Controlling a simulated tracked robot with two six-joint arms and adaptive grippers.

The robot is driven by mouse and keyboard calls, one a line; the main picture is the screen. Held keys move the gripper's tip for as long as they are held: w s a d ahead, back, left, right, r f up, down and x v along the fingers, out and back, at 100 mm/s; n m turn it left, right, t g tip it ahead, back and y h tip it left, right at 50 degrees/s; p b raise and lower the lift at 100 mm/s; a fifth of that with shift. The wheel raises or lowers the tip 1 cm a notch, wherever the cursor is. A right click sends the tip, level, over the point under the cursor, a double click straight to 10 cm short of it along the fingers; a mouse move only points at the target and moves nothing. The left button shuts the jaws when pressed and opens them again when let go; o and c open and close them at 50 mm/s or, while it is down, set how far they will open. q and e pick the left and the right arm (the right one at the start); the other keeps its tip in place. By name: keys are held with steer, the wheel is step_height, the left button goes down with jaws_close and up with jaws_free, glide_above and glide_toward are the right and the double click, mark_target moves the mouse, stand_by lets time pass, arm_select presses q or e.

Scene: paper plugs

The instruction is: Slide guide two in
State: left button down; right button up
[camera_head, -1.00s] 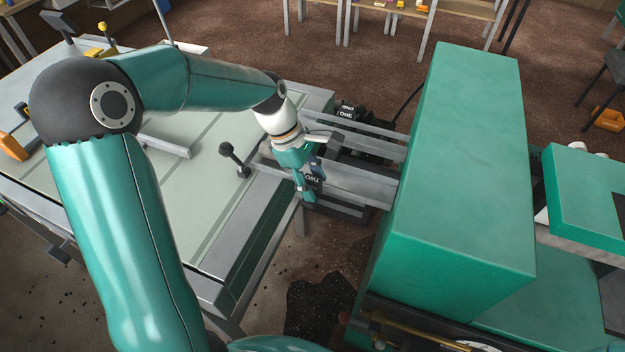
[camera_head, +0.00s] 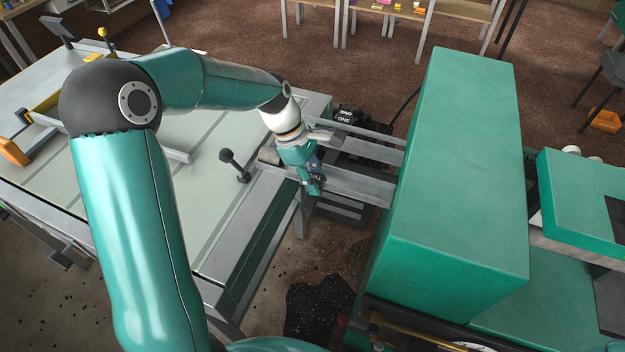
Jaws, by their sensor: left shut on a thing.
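Guide two, with its dark end marked TWO (camera_head: 316,176), is at the right edge of the bench. My left gripper (camera_head: 312,186) is shut on this dark end and hides part of it. A grey flat bar (camera_head: 358,186) runs from there to the left side of a large green box (camera_head: 450,170). How far the bar reaches into the box cannot be seen. A dark block marked ONE (camera_head: 344,117) sits farther back, near two more grey bars. My right gripper is out of view.
A pale bench (camera_head: 222,195) with a black-knobbed lever (camera_head: 234,163) lies left of the gripper. Below the bars are a dark unit (camera_head: 345,208) and a dark patch on the floor (camera_head: 315,305). Back tables (camera_head: 395,10) stand far off.

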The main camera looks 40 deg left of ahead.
arm_select(q)
steer(key=c, duration=1)
jaws_free()
steer(key=shift+w, duration=0.2)
steer(key=shift+s+r, duration=0.1)
steer(key=v, duration=1.1)
steer(key=shift+a+r, duration=0.2)
steer(key=shift+r, duration=0.15)
